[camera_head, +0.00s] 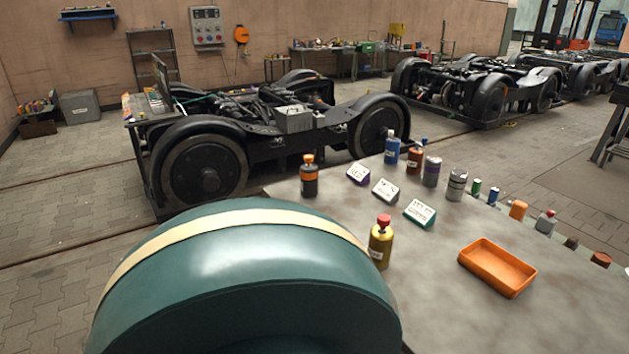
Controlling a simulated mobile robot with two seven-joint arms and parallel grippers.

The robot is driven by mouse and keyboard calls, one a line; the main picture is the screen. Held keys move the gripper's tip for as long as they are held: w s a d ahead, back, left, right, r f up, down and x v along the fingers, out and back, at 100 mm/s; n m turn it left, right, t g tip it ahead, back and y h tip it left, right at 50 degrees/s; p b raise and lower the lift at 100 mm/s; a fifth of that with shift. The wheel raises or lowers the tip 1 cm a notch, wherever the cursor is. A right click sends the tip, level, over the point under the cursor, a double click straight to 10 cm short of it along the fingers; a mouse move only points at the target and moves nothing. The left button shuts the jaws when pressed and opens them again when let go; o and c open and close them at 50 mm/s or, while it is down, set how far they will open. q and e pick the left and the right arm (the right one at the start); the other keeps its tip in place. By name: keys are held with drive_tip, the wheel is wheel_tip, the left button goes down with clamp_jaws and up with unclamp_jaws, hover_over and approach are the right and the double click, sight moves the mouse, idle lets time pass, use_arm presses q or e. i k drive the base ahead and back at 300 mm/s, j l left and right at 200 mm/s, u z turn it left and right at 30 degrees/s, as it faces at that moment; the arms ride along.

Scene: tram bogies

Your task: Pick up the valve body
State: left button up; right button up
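I cannot pick out a valve body for certain in the head view. A grey worktable (440,290) stands in front of me at the right. An empty orange tray (497,268) lies on it. Small parts sit along its far right edge: an orange piece (518,210), a dark low piece (571,242) and a reddish-brown round piece (600,260). They are too small to identify. Neither of my grippers is in view. The near left of the table is hidden by a large teal rounded shape with a cream band, close to the camera.
A yellow bottle with a red cap (380,246) and a dark bottle with an orange cap (309,180) stand on the table. Several bottles and cans line its far edge, near three small signs (419,214). A wheeled bogie (250,140) stands behind. Table around the tray is clear.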

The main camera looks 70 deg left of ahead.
sight(380, 242)
drive_tip(key=u, duration=1.95)
drive_tip(key=j+z, duration=0.2)
drive_tip(key=z, duration=0.7)
drive_tip(key=k+j+z, duration=0.1)
drive_tip(key=j+z, duration=0.2)
drive_tip(key=k+j+z, duration=0.25)
drive_tip(key=j+z, duration=0.3)
drive_tip(key=k+j, duration=0.05)
